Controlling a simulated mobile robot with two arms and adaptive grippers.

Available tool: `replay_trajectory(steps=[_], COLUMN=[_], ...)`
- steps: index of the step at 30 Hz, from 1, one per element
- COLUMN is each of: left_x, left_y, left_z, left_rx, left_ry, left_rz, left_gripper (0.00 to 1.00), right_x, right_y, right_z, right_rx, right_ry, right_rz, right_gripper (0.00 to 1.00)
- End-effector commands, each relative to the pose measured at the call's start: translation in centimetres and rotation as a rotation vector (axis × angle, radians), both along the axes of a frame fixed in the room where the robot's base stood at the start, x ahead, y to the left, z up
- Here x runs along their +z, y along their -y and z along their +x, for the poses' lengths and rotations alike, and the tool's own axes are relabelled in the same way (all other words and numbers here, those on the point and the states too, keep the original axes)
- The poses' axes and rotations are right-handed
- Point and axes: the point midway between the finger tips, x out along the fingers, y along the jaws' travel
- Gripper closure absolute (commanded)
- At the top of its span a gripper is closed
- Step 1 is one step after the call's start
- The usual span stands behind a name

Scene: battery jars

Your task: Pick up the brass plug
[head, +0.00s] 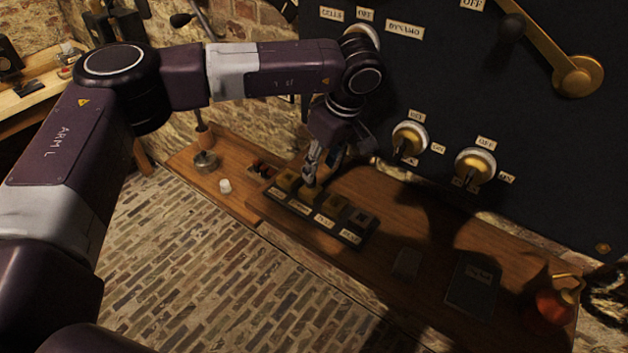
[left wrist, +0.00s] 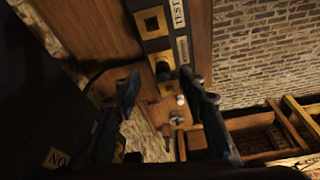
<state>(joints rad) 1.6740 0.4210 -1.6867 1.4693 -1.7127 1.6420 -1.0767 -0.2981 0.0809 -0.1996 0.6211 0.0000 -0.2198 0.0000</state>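A dark block (head: 348,236) with a row of brass-coloured square plates and paper labels lies on the wooden bench. In the left wrist view one square plate (left wrist: 152,22) has a dark hole. Beside it, what looks like the brass plug (left wrist: 163,70) stands at another plate; its shape is dark and partly unclear. My left gripper (head: 311,172) is low over the left half of the block. In the left wrist view its fingers (left wrist: 160,80) are spread apart, with the plug seen between their tips. Whether they touch it cannot be told. My right gripper is out of view.
Lever switches (head: 408,138) (head: 475,166) sit on the dark panel behind the bench. A dark booklet (head: 472,285) and a red can (head: 556,306) lie to the right.

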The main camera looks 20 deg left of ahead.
Motion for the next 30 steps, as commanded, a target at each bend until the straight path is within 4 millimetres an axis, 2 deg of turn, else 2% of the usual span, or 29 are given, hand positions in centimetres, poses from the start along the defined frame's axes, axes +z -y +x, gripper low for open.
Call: replay_trajectory(steps=[10, 15, 23, 30], left_x=[-3.9, -6.0, -6.4, -6.4], left_y=[-2.0, -2.3, -2.4, -2.3], left_z=[0.5, 0.8, 0.9, 0.9], left_rx=[0.003, 0.001, 0.0, 0.0], left_ry=[-0.005, -0.004, -0.002, -0.002], left_rz=[-0.004, -0.006, -0.007, -0.007], left_gripper=[0.61, 0.61, 0.61, 0.87], right_x=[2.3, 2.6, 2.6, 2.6], right_y=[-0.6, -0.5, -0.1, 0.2], right_z=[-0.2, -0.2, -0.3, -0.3], right_rx=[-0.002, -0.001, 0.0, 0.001], right_ry=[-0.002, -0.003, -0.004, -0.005], right_rz=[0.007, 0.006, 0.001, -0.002], right_gripper=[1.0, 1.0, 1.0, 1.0])
